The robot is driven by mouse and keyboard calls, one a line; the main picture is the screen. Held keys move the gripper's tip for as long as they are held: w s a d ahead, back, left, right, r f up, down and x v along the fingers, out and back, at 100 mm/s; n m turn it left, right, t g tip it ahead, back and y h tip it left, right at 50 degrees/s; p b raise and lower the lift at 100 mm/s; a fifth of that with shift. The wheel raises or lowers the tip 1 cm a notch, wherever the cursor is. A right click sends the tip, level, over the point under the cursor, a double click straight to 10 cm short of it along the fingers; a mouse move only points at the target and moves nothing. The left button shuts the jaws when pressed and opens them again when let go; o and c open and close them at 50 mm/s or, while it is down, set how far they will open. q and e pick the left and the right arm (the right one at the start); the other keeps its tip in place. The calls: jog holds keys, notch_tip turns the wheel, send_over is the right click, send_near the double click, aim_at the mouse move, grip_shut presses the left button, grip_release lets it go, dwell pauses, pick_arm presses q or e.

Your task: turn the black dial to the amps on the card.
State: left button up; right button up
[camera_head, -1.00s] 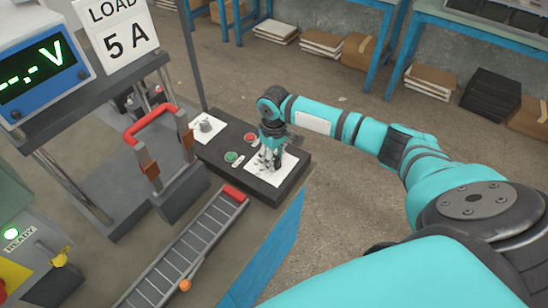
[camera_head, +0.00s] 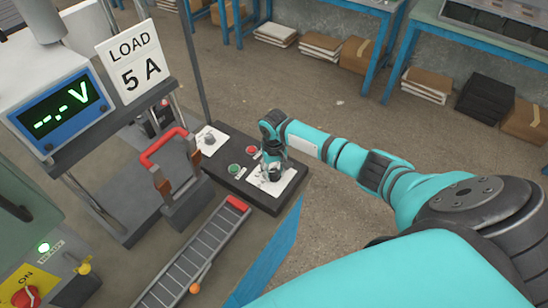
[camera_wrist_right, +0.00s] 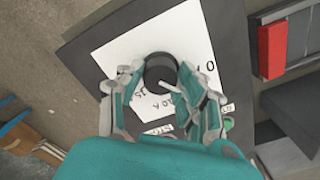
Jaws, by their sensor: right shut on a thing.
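The card (camera_head: 133,68) reads "LOAD 5 A" and stands upright beside the meter in the head view. The black dial (camera_wrist_right: 160,68) sits on a white scale plate (camera_wrist_right: 118,50), which also shows in the head view (camera_head: 287,181). My right gripper (camera_wrist_right: 161,72) is shut on the dial, one finger on each side. A white pointer line on the dial points toward the lower right of the wrist view. A "0" shows right of the dial; other scale marks are partly hidden by the fingers. In the head view my right gripper (camera_head: 271,172) covers the dial. My left gripper is out of view.
The dark control box (camera_head: 262,196) also carries a green button (camera_head: 234,169), a red button (camera_head: 251,150) and a grey knob (camera_head: 209,140). The meter (camera_head: 57,108) shows "--.- V".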

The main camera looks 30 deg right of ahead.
aim_at(274, 172)
jog(key=shift+r+m+p, duration=0.1)
jog(key=shift+m+p, duration=1.05)
jog(key=shift+m, duration=0.15)
jog(key=o, duration=1.1)
jog(key=shift+o, duration=0.2)
notch_tip(274, 172, up, 12)
